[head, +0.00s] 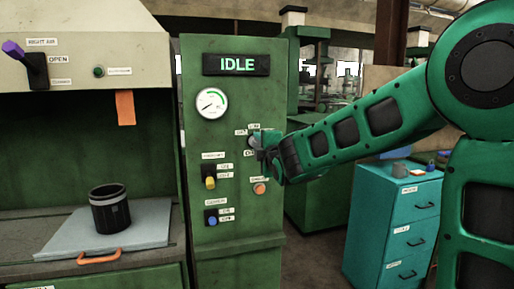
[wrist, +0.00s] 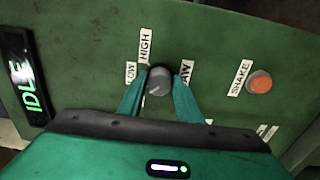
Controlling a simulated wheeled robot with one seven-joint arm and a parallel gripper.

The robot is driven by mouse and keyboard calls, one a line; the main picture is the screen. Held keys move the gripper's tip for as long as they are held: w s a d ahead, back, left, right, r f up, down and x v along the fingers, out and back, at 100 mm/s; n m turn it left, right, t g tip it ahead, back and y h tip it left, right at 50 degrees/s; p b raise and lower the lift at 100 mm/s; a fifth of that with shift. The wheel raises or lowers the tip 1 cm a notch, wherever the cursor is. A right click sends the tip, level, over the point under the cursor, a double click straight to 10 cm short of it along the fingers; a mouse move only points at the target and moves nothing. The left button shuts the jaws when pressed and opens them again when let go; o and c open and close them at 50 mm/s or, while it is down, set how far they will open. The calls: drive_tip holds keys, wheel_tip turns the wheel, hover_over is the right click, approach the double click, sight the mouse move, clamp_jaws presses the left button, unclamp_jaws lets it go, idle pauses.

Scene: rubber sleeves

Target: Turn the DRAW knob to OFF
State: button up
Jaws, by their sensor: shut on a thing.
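The DRAW knob (wrist: 159,82) is a round dark grey knob on the green panel (wrist: 85,60), seen in the wrist view between labels reading HIGH, LOW and a partly hidden one ending in AW. My gripper (wrist: 160,90) has one finger on each side of the knob and is shut on it. In the head view my gripper (head: 258,143) is against the upper right part of the panel and covers most of the knob. The OFF mark is not readable in either view, and the knob's exact setting cannot be told.
The panel also has an IDLE display (head: 236,64), a round gauge (head: 211,103), a yellow switch (head: 209,183), a blue switch (head: 212,220) and an orange SHAKE button (head: 260,188) just below my gripper. A teal drawer cabinet (head: 384,225) stands to the right.

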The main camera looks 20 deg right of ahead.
drive_tip(key=shift+a+f, duration=0.25)
drive_tip(key=shift+f, duration=0.05)
drive_tip(key=o, duration=1)
drive_tip(key=shift+o, duration=0.2)
drive_tip(key=shift+d+r, duration=0.1)
drive_tip(key=shift+r, duration=0.05)
drive_tip(key=s, duration=1)
drive_tip(key=shift+s, duration=0.35)
drive_tip(key=shift+d, duration=0.1)
